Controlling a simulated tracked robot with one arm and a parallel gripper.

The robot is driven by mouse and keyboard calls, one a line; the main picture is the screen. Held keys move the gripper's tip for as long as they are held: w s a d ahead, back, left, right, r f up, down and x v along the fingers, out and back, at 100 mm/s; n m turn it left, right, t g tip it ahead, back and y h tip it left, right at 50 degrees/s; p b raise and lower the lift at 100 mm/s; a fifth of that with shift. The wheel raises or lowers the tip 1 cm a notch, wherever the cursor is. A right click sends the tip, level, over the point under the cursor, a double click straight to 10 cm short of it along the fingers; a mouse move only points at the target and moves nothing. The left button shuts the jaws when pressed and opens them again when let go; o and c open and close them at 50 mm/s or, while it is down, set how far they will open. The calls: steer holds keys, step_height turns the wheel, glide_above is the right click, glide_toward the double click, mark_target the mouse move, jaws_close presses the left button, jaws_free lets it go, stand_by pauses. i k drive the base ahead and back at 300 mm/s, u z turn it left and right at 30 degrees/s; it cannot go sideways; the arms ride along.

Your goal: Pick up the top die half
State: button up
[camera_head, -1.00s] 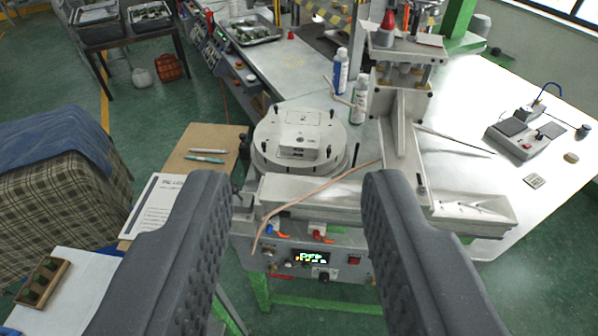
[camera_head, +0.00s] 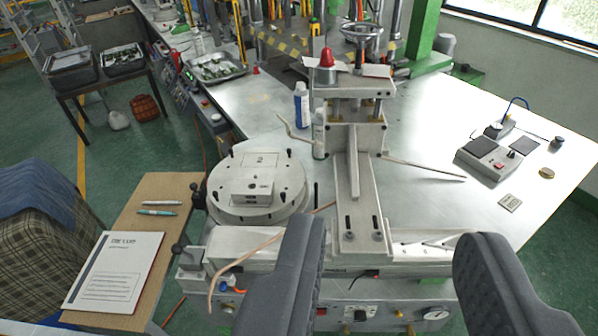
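The die is a small grey metal block (camera_head: 252,191) lying on the round turntable plate (camera_head: 285,169) of the wax injection machine, left of centre. Its top half and any seam are too small to tell apart clearly. My gripper (camera_head: 385,255) is open and empty, its two dark grey padded fingers wide apart at the bottom of the view. It is in front of the machine and to the right of the die, touching neither. The left finger hides part of the machine's front.
The machine's upright clamp (camera_head: 354,185) stands just right of the turntable. A brown side table (camera_head: 150,190) with a booklet (camera_head: 116,270) and pens is at left. A soldering-type device (camera_head: 497,155) sits on the metal bench at right.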

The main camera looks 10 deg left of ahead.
mark_target(242, 189)
steer(key=z, duration=0.15)
steer(key=i, duration=0.9)
steer(key=u, duration=0.5)
steer(key=i, duration=0.55)
steer(key=u, duration=0.5)
